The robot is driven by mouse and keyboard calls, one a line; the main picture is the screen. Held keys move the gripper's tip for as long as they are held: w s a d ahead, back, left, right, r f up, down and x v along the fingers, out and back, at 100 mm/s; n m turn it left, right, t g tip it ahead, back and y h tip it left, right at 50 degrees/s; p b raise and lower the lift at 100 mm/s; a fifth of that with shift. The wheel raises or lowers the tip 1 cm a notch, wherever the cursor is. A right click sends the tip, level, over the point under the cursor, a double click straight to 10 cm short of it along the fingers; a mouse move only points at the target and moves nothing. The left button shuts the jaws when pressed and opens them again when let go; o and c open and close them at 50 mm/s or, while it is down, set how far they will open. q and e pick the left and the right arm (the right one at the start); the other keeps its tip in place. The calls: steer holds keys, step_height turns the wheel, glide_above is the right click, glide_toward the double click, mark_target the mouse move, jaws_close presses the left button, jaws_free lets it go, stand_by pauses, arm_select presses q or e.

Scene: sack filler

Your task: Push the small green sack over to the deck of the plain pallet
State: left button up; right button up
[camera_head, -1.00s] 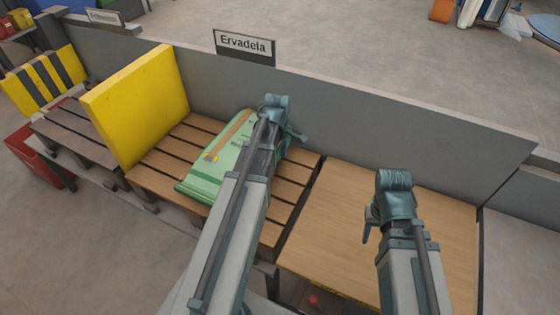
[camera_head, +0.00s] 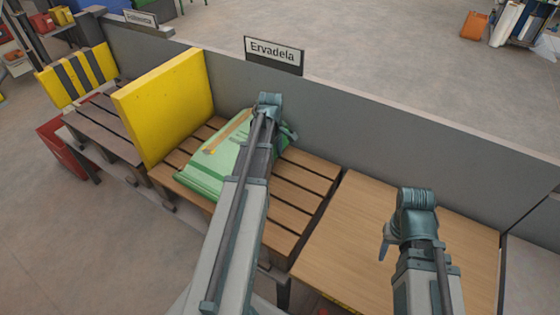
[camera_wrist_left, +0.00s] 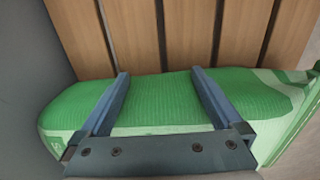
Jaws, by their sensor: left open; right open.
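The green sack (camera_head: 212,168), with a tan strip on top, lies flat on a slatted wooden pallet (camera_head: 300,190) below the "Ervadela" sign. My left gripper (camera_head: 290,132) is at the sack's right side, mostly hidden by its own arm in the head view. In the left wrist view its two fingers (camera_wrist_left: 160,76) are spread open and overlap the sack (camera_wrist_left: 160,100); contact is hard to judge. Bare slats (camera_wrist_left: 185,35) show beyond the sack. My right gripper (camera_head: 388,240) is open and empty above a smooth wooden top.
An upright yellow board (camera_head: 165,105) stands just left of the sack. Beyond it is a darker slatted pallet (camera_head: 100,120) with a yellow-black striped panel (camera_head: 75,75). A grey wall (camera_head: 400,130) runs behind. The smooth wooden top (camera_head: 345,235) at right is clear.

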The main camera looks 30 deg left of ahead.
mark_target(239, 143)
arm_select(q)
steer(key=shift+a, duration=2)
steer(key=shift+a, duration=6.6)
steer(key=shift+d, duration=0.15)
steer(key=shift+d, duration=1.4)
step_height(239, 143, up, 14)
steer(key=p, duration=1.3)
steer(key=shift+f+p, duration=0.1)
steer(key=shift+p, duration=0.3)
steer(key=shift+f, duration=0.15)
arm_select(e)
step_height(239, 143, up, 14)
steer(key=shift+f, duration=0.25)
